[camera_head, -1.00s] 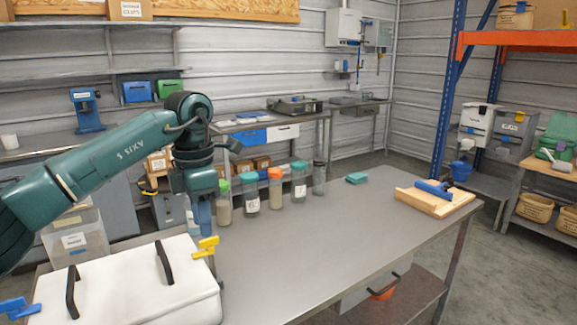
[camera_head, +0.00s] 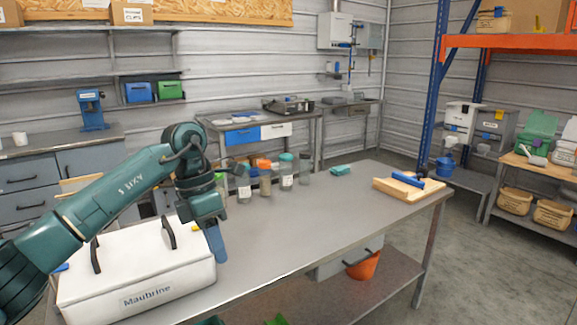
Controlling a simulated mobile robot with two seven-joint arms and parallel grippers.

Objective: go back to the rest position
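My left gripper (camera_head: 217,254) hangs with its blue fingers pointing down, at the right edge of the white box (camera_head: 150,262) as seen in the head view. The fingers overlap from this side, so I cannot tell whether they are open or shut; no held object shows. The white box has a lid with two black handles and the label "Maubrine", and it stands at the near left end of the grey table (camera_head: 310,222). My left arm crosses over the box's left part and hides some of it. My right gripper is not in view.
Several lidded jars (camera_head: 286,171) stand along the table's far edge behind the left gripper. A teal block (camera_head: 341,170) and a wooden board (camera_head: 405,188) with a blue tool (camera_head: 422,181) lie at the right. The table's middle is clear. An orange bucket (camera_head: 363,266) is below.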

